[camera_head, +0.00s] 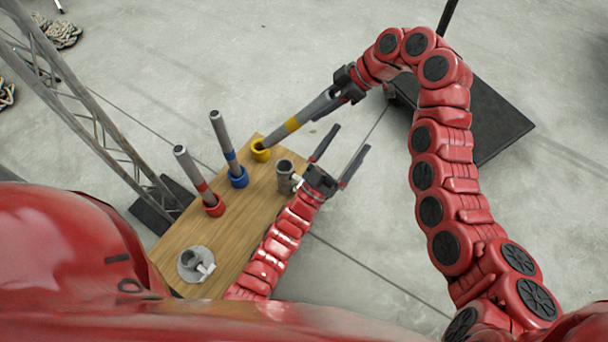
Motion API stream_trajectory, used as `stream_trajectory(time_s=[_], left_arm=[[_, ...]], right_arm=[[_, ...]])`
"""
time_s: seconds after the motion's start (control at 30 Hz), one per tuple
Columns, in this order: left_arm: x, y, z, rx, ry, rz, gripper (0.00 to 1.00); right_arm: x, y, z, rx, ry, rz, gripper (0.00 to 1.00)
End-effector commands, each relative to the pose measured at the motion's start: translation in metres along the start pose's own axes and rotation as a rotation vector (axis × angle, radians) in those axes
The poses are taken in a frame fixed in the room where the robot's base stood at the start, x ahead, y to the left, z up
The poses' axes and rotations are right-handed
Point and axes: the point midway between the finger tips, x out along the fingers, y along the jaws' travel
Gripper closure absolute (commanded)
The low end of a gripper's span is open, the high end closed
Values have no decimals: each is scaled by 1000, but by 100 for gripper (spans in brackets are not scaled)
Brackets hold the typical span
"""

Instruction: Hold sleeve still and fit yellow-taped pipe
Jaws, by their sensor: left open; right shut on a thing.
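The yellow-taped pipe (292,124) is grey with a yellow band and slants down to the left. Its low end is at the yellow ring holder (261,152); I cannot tell if it is inside. My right gripper (335,93) is shut on the pipe's upper end. A grey upright sleeve (285,172) with a small side handle stands on the wooden table (185,235). My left gripper (344,142) is open and empty just right of the sleeve, its fingers pointing up and right, away from it.
A red-banded pipe (187,165) stands in a red holder (213,206), and a blue-banded pipe (220,135) in a blue holder (238,178). A grey round fitting with a handle (190,270) sits at the near end. A metal truss (95,120) stands to the left.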

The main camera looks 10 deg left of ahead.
Motion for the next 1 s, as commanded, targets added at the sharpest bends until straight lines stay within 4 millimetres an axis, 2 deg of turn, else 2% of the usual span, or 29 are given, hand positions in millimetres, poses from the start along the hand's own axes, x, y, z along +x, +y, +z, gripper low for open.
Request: stream_trajectory(time_s=[0.03,0.1,0.2,0.3,0.4,0.5,0.6,0.7,0.87,1.0], left_arm=[[9,-1,29,-63,-93,-21,0],[14,-6,72,-149,-233,-77,0],[15,-14,125,-251,-405,-182,0],[7,-26,171,-329,-555,-326,0],[-5,-40,205,-386,-664,-496,0],[-23,-56,227,-420,-732,-693,0],[-39,-73,236,-435,-746,-901,0],[-56,-87,232,-435,-707,-1115,0],[-79,-103,206,-407,-550,-1417,0],[-94,-107,177,-364,-385,-1598,0]], right_arm=[[0,0,0,-1,1,1,100],[0,0,0,0,0,1,100],[0,0,0,0,0,1,100],[0,0,0,0,0,1,100],[0,0,0,0,0,1,100],[0,0,0,0,0,1,100],[0,0,0,0,0,1,100],[0,0,0,0,0,1,100],[0,0,0,0,0,1,100],[0,0,0,0,0,1,100]])
